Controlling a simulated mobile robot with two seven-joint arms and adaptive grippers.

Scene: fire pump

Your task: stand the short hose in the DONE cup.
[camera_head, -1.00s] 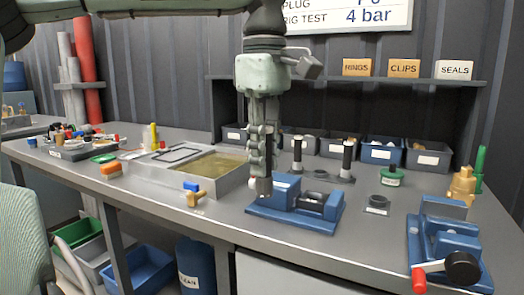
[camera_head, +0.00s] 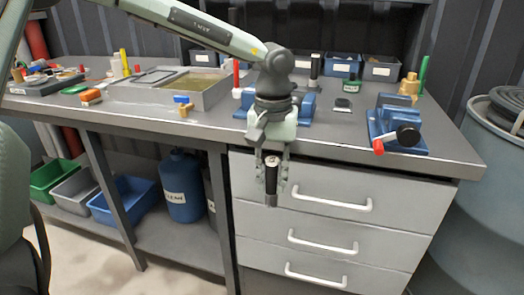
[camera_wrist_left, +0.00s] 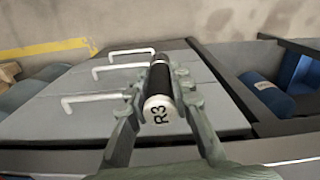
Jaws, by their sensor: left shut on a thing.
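My left gripper (camera_head: 272,185) is shut on a short black hose (camera_head: 271,172), which hangs upright in front of the drawers, clear of the table edge. In the left wrist view the hose (camera_wrist_left: 160,82) lies between the fingers of the gripper (camera_wrist_left: 163,112), its white end marked R3 facing the camera. A green, dark-topped container (camera_head: 352,86) with a white label stands on the table at the back right. Its label is too small to read, so I cannot tell whether it is the DONE cup. My right gripper is not in view.
A blue vise (camera_head: 396,130) with a black knob stands at the table's right. A metal tray (camera_head: 190,92) is left of centre. Drawer handles (camera_head: 335,202) stick out below the gripper.

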